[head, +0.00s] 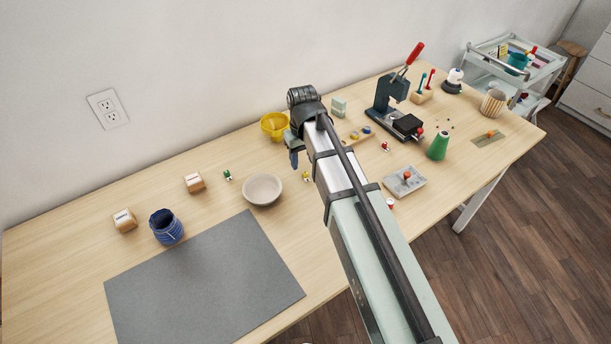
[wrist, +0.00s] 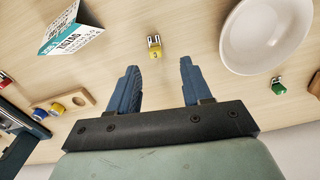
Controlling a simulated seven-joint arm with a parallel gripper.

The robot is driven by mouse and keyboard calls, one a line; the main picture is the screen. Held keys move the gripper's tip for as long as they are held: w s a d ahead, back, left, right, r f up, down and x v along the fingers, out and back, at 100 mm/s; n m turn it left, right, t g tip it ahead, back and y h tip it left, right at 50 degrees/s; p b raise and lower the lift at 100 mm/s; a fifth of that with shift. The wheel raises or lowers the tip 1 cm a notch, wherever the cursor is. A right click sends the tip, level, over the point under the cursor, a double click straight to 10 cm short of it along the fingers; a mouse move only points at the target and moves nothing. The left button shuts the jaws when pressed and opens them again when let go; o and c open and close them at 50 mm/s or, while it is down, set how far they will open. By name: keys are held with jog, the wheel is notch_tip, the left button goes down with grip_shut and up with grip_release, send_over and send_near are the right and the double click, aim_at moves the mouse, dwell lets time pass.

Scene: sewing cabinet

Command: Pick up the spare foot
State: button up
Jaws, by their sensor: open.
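Several small metal feet with coloured tops lie on the table; the frames do not show which one is called the spare foot. A yellow-topped foot (wrist: 155,46) lies just beyond my open gripper (wrist: 158,70) in the wrist view, in line with the gap between its blue fingers and apart from them. In the head view this foot (head: 307,176) lies right of the bowl. A green-topped foot (head: 227,175) lies left of the bowl, and a red-topped one (head: 385,146) lies right of my arm. My gripper (head: 293,158) is empty above the table.
A pale bowl (head: 262,188) and a folded card (wrist: 72,32) flank the yellow-topped foot. A wooden holder (wrist: 62,104) carries blue and yellow pieces. A dark press (head: 392,105), yellow cup (head: 274,125) and grey mat (head: 200,280) stand or lie farther off.

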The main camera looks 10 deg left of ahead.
aim_at(305, 172)
jog(key=shift+w+d+f, duration=0.1)
jog(key=shift+w+f, duration=0.05)
jog(key=shift+f, duration=1.25)
jog(key=shift+w+d+f, duration=0.1)
jog(key=shift+w+f, duration=0.05)
jog(key=shift+f, duration=1.25)
jog(key=shift+c, duration=0.2)
grip_shut()
